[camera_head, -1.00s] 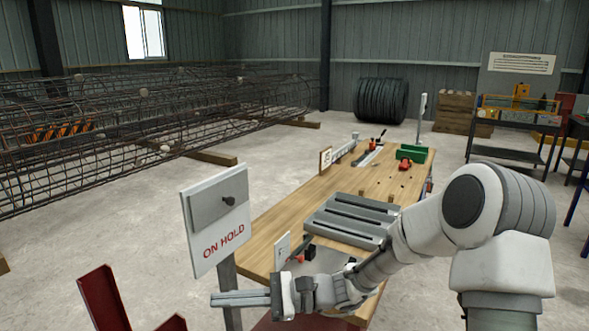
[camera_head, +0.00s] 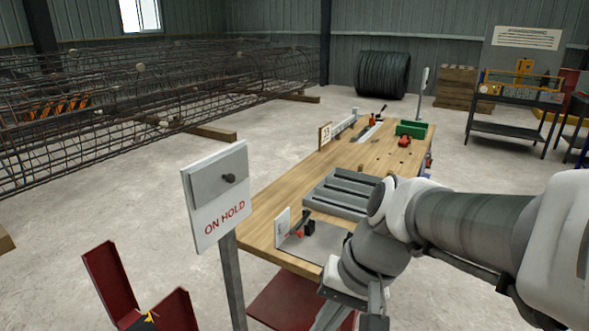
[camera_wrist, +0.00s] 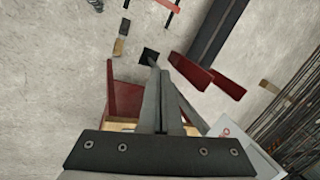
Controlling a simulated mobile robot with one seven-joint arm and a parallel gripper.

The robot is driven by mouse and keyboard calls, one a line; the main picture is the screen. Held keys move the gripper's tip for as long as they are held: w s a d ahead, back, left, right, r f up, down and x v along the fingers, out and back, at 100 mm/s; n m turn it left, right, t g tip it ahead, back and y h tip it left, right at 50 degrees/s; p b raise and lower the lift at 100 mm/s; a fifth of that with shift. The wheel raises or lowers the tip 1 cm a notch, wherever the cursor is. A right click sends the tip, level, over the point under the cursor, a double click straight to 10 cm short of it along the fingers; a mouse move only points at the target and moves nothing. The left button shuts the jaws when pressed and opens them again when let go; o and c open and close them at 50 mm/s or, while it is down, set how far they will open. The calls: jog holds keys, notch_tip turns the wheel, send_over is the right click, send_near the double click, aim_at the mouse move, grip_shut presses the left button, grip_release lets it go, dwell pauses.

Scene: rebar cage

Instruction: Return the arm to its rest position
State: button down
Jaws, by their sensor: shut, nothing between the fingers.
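My gripper (camera_wrist: 162,100) is shut and empty in the wrist view, its two long fingers pressed together and pointing down past the front of the bench. In the head view my gripper (camera_head: 332,312) is at the bottom edge, partly cut off, in front of the near end of the wooden workbench (camera_head: 262,222). My arm comes in from the right and hides part of the bench. The gripper touches nothing that I can see.
An ON HOLD sign (camera_head: 217,197) on a post (camera_head: 232,275) stands left of my gripper. Red upright plates (camera_head: 110,280) are at lower left. A grey ribbed tray (camera_head: 345,194) lies on the bench. The rebar cage (camera_head: 90,100) is at far left, with open floor between.

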jog(key=s+d+r+n+t+h, duration=0.1)
jog(key=d+r+t+h, duration=0.1)
jog(key=d, duration=0.3)
jog(key=s+d+r+n+t+h, duration=0.1)
jog(key=s+d+r+t+h, duration=0.1)
jog(key=d, duration=0.3)
jog(key=shift+r+t+p, duration=0.3)
jog(key=shift+r+t, duration=0.2)
jog(key=shift+r, duration=0.4)
